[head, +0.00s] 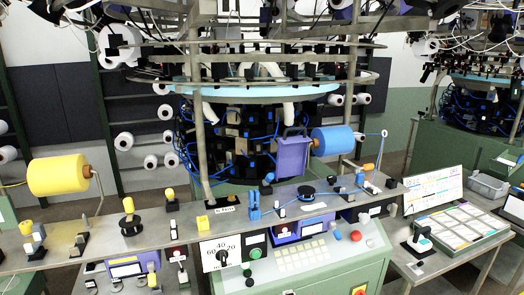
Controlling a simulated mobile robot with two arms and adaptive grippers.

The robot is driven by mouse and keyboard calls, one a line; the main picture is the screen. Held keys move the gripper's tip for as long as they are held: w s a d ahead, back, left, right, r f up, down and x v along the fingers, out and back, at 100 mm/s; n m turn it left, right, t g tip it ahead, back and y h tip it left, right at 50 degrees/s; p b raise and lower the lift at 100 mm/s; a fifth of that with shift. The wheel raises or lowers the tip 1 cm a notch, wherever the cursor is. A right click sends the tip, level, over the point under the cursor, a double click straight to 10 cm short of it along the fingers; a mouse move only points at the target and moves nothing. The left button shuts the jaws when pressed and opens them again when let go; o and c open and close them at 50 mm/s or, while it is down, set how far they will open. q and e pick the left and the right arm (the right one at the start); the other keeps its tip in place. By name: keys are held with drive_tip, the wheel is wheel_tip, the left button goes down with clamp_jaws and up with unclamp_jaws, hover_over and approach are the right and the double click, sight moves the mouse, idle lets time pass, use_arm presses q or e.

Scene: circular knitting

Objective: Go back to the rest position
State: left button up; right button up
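Neither of my grippers nor my arms show in the head view. I face a circular knitting machine (262,90) with a pale blue ring and blue tubing. In front of it runs a long grey bench (150,243) carrying small devices. A yellow yarn cone (58,176) sits on a bent stand at the left. A blue yarn cone (333,140) is held up at centre right, beside a purple panel with a handle (293,154).
A control panel with a dial (220,254) and buttons fronts the bench. At the right are a screen (433,190), a tray of cards (462,226) and a black-and-white device (419,240) on a side table. White cones (124,141) hang on a rack behind. A second machine stands at the back right.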

drive_tip(key=s+d+f+m+g, duration=0.3)
drive_tip(key=s+d+f+m, duration=0.25)
drive_tip(key=s, duration=0.35)
drive_tip(key=s+d+f+m+g, duration=0.2)
drive_tip(key=s+d+f+m, duration=0.2)
drive_tip(key=s+m, duration=0.4)
drive_tip(key=s+d+f+m+g, duration=0.3)
drive_tip(key=s+d+f+m, duration=0.15)
drive_tip(key=s, duration=0.55)
wheel_tip(320, 180, down, 34)
drive_tip(key=s+b, duration=0.2)
drive_tip(key=b, duration=0.5)
drive_tip(key=s+d+f+g+b, duration=0.2)
drive_tip(key=s+f+b, duration=0.3)
drive_tip(key=s+f, duration=1.1)
wheel_tip(320, 180, down, 4)
drive_tip(key=shift+s+f, duration=0.15)
drive_tip(key=shift+s, duration=0.2)
drive_tip(key=shift+d, duration=0.1)
drive_tip(key=shift+c, duration=0.4)
